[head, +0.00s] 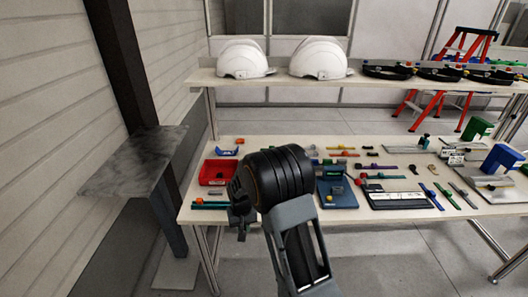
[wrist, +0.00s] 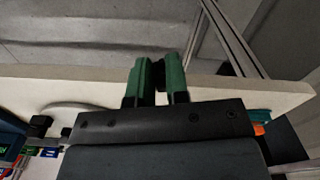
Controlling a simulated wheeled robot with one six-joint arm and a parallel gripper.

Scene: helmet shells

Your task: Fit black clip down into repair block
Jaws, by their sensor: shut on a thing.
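My gripper (wrist: 159,82) shows two green fingers in the wrist view, closed on a small dark piece (wrist: 160,70) between the tips, which looks like the black clip. Its shape is mostly hidden by the fingers. In the head view my gripper (head: 242,226) is at the front left of the workbench, in front of its near edge, and the held clip cannot be made out. A dark blue block-like fixture (head: 337,192) with a yellow knob stands on the bench to the right; I cannot tell for sure that it is the repair block. The clip is apart from it.
A red bin (head: 219,172) stands at the bench's (head: 195,215) left end. Many small tools and parts cover the bench to the right. White helmet shells (head: 243,60) sit on the shelf above. A metal side table (head: 135,165) and a dark post (head: 122,70) stand at left.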

